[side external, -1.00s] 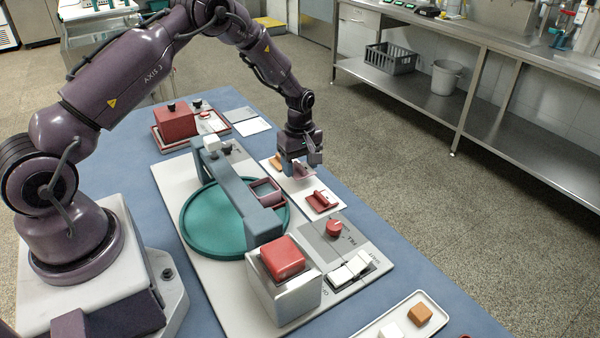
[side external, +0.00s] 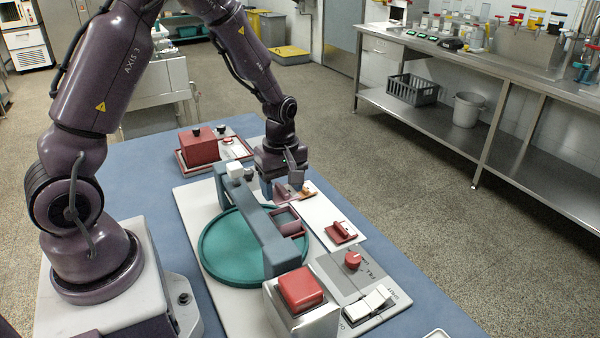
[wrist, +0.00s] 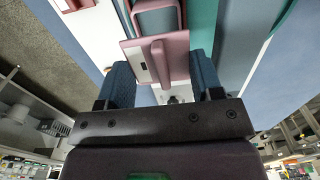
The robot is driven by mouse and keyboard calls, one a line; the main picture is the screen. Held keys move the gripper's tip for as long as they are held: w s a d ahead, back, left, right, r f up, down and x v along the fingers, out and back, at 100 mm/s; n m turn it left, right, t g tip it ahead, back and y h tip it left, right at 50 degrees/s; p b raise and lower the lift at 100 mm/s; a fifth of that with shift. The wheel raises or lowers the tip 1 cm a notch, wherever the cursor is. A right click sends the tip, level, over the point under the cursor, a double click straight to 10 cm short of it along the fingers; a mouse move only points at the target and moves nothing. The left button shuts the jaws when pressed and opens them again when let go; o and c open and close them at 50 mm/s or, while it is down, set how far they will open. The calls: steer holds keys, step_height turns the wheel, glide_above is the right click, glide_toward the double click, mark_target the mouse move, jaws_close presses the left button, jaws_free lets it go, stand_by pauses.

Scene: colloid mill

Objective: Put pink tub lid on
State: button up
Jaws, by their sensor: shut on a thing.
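The pink lid (wrist: 151,64) is a flat plate with a raised grip bar, held between my gripper's blue fingers in the wrist view. My gripper (side external: 285,191) is shut on it, and only part of the lid shows in the side view. The pink tub (side external: 299,231) is a square, open-topped box beside the blue-grey bridge. My gripper is beyond the tub in the side view, and the lid is apart from it. In the wrist view the tub (wrist: 157,33) shows just past the lid's edge, partly cut off by the frame.
The blue-grey bridge (side external: 247,215) spans a round teal tray (side external: 222,262). A red lid (side external: 341,232) and an orange piece (side external: 308,190) lie on a white mat (side external: 318,216). A steel block with a red button (side external: 300,288) and a red knob (side external: 352,260) are nearer.

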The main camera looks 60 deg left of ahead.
steer(key=shift+f, duration=2.3)
steer(key=shift+f, duration=0.2)
stand_by(0.3)
steer(key=o, duration=1)
steer(key=shift+o, duration=0.8)
steer(key=shift+s, duration=0.1)
steer(key=shift+r, duration=3.55)
